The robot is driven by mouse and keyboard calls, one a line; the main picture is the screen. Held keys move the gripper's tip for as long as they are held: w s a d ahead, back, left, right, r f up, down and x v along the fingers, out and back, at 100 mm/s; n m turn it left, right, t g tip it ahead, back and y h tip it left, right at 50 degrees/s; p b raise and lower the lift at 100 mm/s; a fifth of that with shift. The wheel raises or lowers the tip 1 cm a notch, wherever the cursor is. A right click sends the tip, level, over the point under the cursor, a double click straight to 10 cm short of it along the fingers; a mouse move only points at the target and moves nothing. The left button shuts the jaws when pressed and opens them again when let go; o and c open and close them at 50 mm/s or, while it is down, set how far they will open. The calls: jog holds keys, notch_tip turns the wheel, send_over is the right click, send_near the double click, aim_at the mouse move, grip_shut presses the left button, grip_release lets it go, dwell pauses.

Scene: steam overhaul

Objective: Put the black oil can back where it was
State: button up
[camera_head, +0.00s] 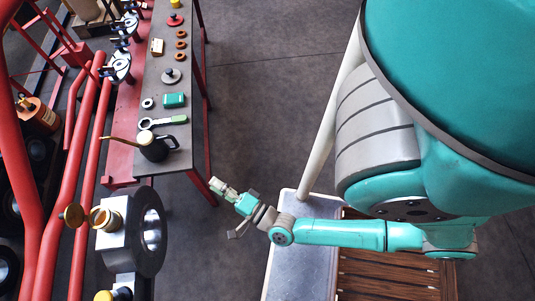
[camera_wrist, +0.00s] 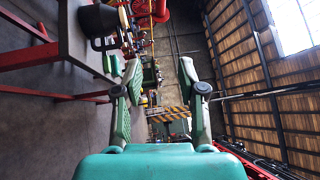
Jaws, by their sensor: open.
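The black oil can (camera_head: 153,146) stands upright on the near end of the dark workbench (camera_head: 165,110) in the head view. Its thin brass-coloured spout points left and its handle is on the right. A dark rounded shape in the upper left of the wrist view (camera_wrist: 98,20) looks like the same can, partly cut by the frame edge. My gripper (camera_head: 217,184) is to the lower right of the bench end, apart from the can. In the wrist view its two fingers (camera_wrist: 158,95) are spread with nothing between them.
Red pipes (camera_head: 85,180) and a large metal ring (camera_head: 151,230) stand to the left. The floor (camera_head: 260,90) right of the bench is clear.

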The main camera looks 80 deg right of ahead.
jog(key=s+a+r+n+g+y, duration=0.1)
jog(key=s+a+r+n+y, duration=0.2)
jog(key=s+r+n, duration=0.3)
jog(key=s+a+r+n+g+y, duration=0.2)
jog(key=s+a+r+n+y, duration=0.2)
jog(key=s+n, duration=0.6)
notch_tip(320, 180, up, 3)
jog(key=n, duration=0.6)
jog(key=shift+a+f+n, duration=0.15)
jog(key=shift+f+n, duration=0.05)
jog(key=shift+n, duration=0.1)
jog(key=shift+o, duration=0.3)
